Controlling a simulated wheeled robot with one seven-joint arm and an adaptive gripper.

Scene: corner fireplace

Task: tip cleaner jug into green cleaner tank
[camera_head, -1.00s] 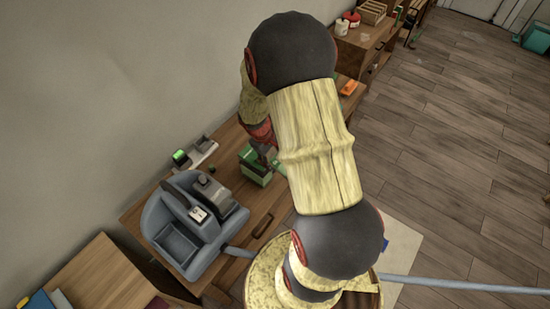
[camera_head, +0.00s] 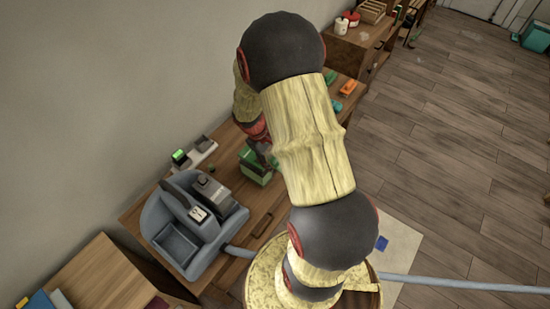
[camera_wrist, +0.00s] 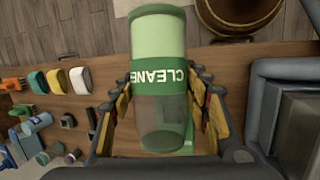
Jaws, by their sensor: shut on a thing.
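A see-through cylindrical jug with a green "CLEANE…" band (camera_wrist: 168,80) fills the middle of the wrist view. Its upper part in the picture is pale green and its lower part clear and dark. My gripper (camera_wrist: 163,112) is shut on it, fingers on both sides. The jug's exact tilt cannot be told. In the head view a green box-shaped thing (camera_head: 256,172), likely the cleaner tank, stands on the wooden bench by my gripper (camera_head: 264,152). My arm hides much there. A bit of green (camera_wrist: 187,137) shows behind the jug in the wrist view.
A blue-grey machine with a basin (camera_head: 172,243) stands left of the green box. A small device with a green light (camera_head: 181,157) is near the wall. Small coloured items (camera_wrist: 55,81) lie on the bench. A round stool-like thing (camera_wrist: 237,14) is at the wrist view's top.

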